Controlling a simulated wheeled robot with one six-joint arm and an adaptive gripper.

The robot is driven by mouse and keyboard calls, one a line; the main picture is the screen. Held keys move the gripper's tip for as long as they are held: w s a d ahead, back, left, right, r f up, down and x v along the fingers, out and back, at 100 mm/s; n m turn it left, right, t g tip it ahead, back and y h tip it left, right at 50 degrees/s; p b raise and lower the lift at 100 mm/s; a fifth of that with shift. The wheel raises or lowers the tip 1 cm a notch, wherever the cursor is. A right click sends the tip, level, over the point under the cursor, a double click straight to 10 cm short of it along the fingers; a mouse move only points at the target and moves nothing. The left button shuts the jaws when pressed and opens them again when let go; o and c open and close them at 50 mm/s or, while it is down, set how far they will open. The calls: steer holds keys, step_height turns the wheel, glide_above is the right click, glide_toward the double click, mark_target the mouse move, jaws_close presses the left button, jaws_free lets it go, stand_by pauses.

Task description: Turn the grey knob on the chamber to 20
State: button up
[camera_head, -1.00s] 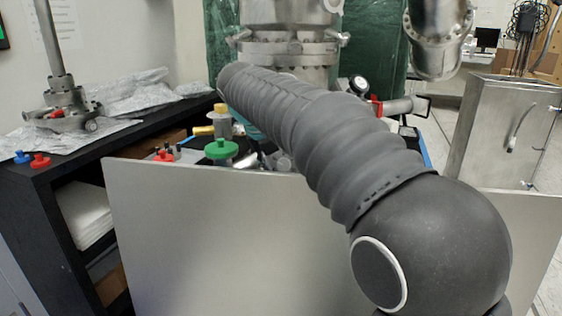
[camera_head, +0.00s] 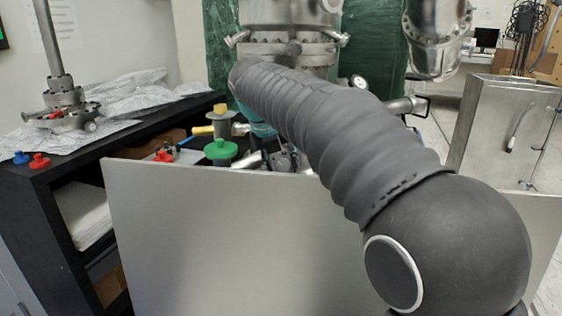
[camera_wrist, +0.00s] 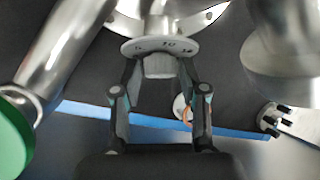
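In the wrist view, a grey knob (camera_wrist: 159,67) sticks out below a pale round dial plate (camera_wrist: 135,46) with dark markings, on a metal part of the chamber (camera_wrist: 172,18). One marking looks like 10; the others are too small to read surely. My gripper (camera_wrist: 159,78) has its two fingers on either side of the knob, with narrow gaps seeming to show beside it. I cannot tell whether a finger touches it. In the head view, my gripper is mostly hidden behind my arm, and the knob cannot be made out.
A green round handle (camera_head: 220,149) stands left of my arm; a green round part (camera_wrist: 12,140) also shows in the wrist view. Metal tubes flank my gripper. A grey panel (camera_head: 215,235) stands in front. A black shelf (camera_head: 60,165) is at left, a steel cabinet (camera_head: 495,130) at right.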

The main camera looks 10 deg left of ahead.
steer(key=shift+o, duration=0.6)
